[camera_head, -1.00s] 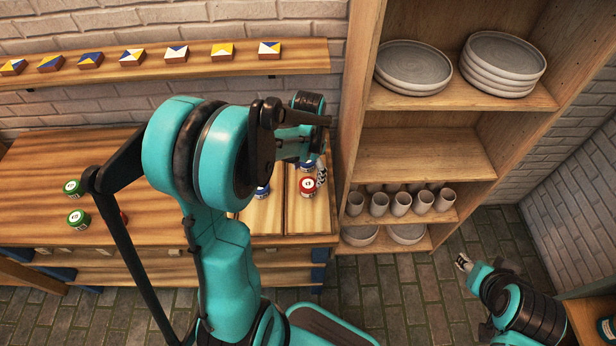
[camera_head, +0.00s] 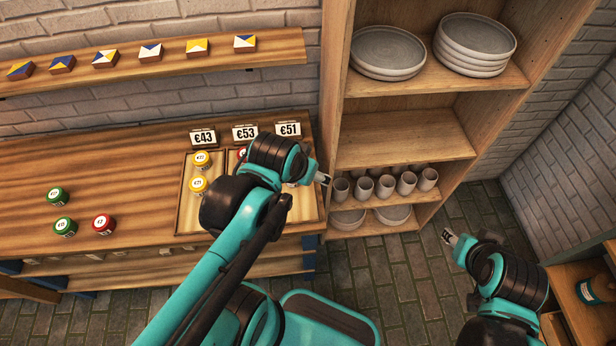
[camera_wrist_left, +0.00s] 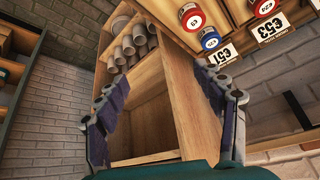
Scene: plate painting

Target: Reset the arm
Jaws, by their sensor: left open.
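My left arm comes in from the lower left in the head view and reaches over the right part of the wooden bench. Its gripper (camera_head: 322,178) is by the bench's right end, beside the shelf unit. In the left wrist view the left gripper (camera_wrist_left: 165,100) has its two fingers spread wide with nothing between them; the shelf unit (camera_wrist_left: 150,100) shows behind. My right gripper (camera_head: 449,238) is over the floor at the right, small in view; I cannot tell whether its jaws are apart.
The wooden shelf unit (camera_head: 336,100) holds stacked grey plates (camera_head: 388,52), several cups (camera_head: 385,188) and bowls. The bench (camera_head: 110,170) bears paint jars (camera_head: 103,224), a divided tray (camera_head: 189,222) and price signs (camera_head: 245,133). A wall shelf (camera_head: 150,68) holds patterned tiles. The floor (camera_head: 400,280) between the arms is clear.

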